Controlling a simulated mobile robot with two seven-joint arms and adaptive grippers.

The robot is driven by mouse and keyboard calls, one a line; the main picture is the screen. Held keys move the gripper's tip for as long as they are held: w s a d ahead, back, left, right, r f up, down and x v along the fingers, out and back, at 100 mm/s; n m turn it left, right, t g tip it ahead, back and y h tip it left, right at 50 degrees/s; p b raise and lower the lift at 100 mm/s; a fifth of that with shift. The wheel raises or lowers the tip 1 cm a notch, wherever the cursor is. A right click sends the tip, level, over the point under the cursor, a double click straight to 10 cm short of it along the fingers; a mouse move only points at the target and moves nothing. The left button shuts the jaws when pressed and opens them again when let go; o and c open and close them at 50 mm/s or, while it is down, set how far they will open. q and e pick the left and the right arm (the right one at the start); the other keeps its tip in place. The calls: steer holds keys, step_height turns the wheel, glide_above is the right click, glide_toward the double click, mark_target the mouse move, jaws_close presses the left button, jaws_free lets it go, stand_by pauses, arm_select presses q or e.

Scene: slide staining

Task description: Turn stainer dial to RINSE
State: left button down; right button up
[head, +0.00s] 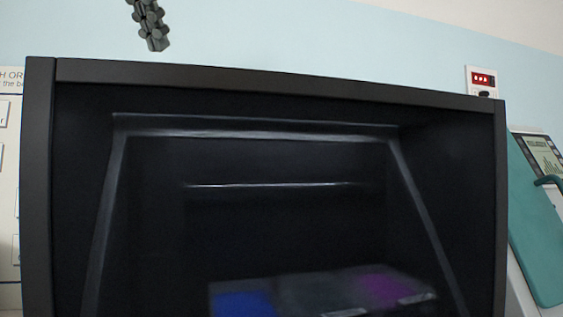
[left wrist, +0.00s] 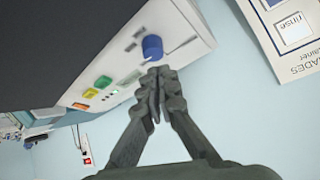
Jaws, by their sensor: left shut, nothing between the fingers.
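The stainer (head: 280,72) fills most of the head view as a dark, open-fronted box. In the left wrist view its light control panel (left wrist: 190,50) carries a blue round dial (left wrist: 152,47). My left gripper (left wrist: 154,73) is shut and empty, its fingertips right at the dial's edge. I cannot tell whether they touch it. Part of the left gripper (head: 155,42) also shows at the top left of the head view, above the stainer. The dial is not visible in the head view, and its setting is unreadable. My right gripper is not in view.
Blue (head: 243,304) and purple (head: 392,288) baths sit inside the stainer. Coloured buttons (left wrist: 103,82) line the panel. A wall card (left wrist: 292,30) reads "rinse". A red-display device (head: 482,79) and a teal device (head: 535,220) stand at the right.

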arm_select(q)
steer(key=w+f, duration=0.1)
steer(key=f, duration=0.3)
steer(key=w+f+b, duration=0.1)
steer(key=f, duration=0.1)
steer(key=shift+w+a, duration=0.35)
steer(key=shift+a, duration=0.05)
steer(key=shift+w+f, duration=0.1)
steer(key=shift+f, duration=0.15)
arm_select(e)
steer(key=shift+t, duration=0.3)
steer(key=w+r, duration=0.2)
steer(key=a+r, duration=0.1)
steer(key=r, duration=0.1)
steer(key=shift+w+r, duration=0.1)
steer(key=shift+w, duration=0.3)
arm_select(q)
steer(key=shift+w+d+r, duration=0.15)
steer(key=shift+w, duration=0.05)
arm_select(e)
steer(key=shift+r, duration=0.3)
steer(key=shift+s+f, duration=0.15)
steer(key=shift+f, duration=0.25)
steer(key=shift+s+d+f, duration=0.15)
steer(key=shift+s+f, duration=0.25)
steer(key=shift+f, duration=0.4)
arm_select(q)
steer(key=shift+p, duration=0.3)
